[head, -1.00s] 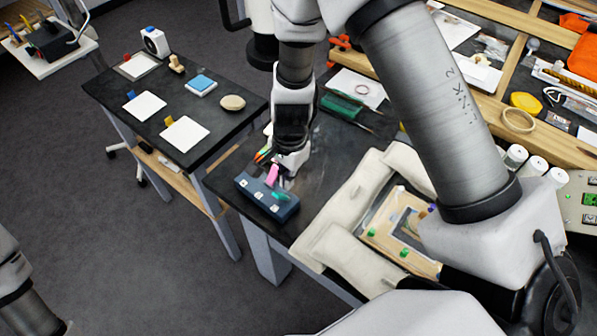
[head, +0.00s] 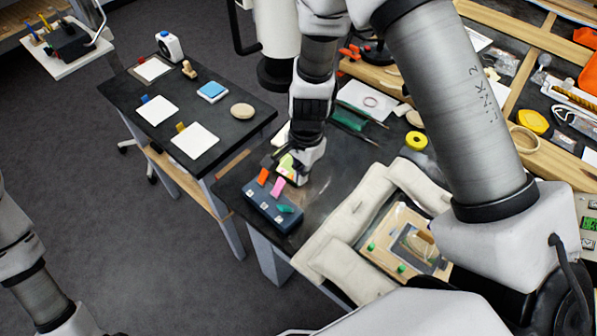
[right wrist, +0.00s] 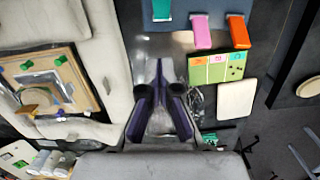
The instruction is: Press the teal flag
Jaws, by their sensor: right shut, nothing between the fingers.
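The teal flag (head: 286,208) is on the right end of a dark blue block (head: 258,214) on the black table. It also shows at the top edge of the right wrist view (right wrist: 162,9). A pink flag (head: 278,187) and an orange flag (head: 263,176) stand beside it on the block. My right gripper (head: 298,182) is behind the block, apart from the teal flag. In the right wrist view its dark fingers (right wrist: 160,82) are shut and empty, with bare table between them and the flag. My left arm shows at the lower left; its gripper is out of view.
A green and orange card (right wrist: 214,68) lies behind the block. Beige cushions (head: 323,257) around a wooden board (head: 382,268) lie to the right. A green-handled tool (head: 350,118) lies farther back. A second black table (head: 220,140) stands to the left.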

